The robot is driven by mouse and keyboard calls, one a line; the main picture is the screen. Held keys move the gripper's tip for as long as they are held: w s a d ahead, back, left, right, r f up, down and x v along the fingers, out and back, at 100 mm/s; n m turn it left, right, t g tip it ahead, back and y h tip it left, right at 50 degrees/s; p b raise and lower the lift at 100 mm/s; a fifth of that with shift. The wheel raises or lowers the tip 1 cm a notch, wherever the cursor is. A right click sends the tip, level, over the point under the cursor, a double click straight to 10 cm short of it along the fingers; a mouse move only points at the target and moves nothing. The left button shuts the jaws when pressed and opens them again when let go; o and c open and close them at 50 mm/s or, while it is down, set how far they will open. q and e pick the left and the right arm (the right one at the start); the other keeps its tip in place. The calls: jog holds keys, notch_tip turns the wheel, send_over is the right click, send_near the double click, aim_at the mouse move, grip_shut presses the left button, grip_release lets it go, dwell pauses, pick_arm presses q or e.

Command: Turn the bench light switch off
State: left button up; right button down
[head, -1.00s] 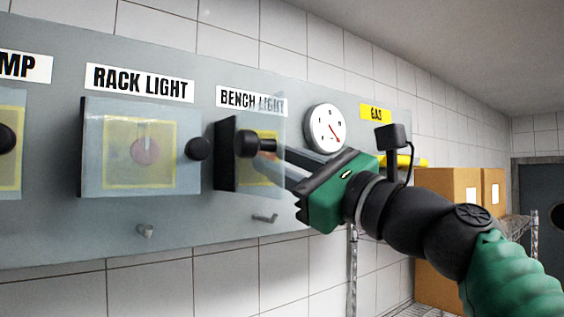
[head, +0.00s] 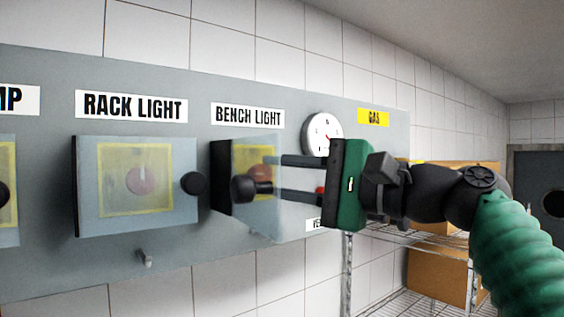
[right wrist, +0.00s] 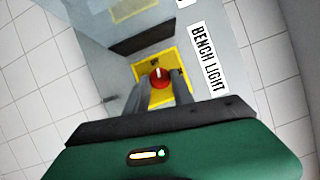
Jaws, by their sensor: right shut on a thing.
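The bench light switch is a red knob (head: 260,174) on a yellow plate under the BENCH LIGHT label (head: 248,116). In the right wrist view the knob (right wrist: 160,77) shows a white mark pointing toward the top of the picture. A clear cover (head: 270,215) with a black handle (head: 243,189) stands out from the panel in front of the switch in the head view. My right gripper (head: 262,175) reaches in from the right, fingers level, one above the other. Its fingertips (right wrist: 160,88) are shut on the knob, one on each side. My left gripper is out of view.
The covered RACK LIGHT switch (head: 140,180) with its black handle (head: 193,184) is to the left. A round gauge (head: 319,128) and a yellow GAS label (head: 373,117) are on the right. A wire rack (head: 385,238) with cardboard boxes (head: 436,265) stands beyond my arm.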

jog(key=shift+w+d+r+n+h+p, duration=0.1)
jog(key=shift+r+n+h+p, duration=0.25)
jog(key=shift+n+p, duration=0.4)
jog(key=shift+f, duration=0.15)
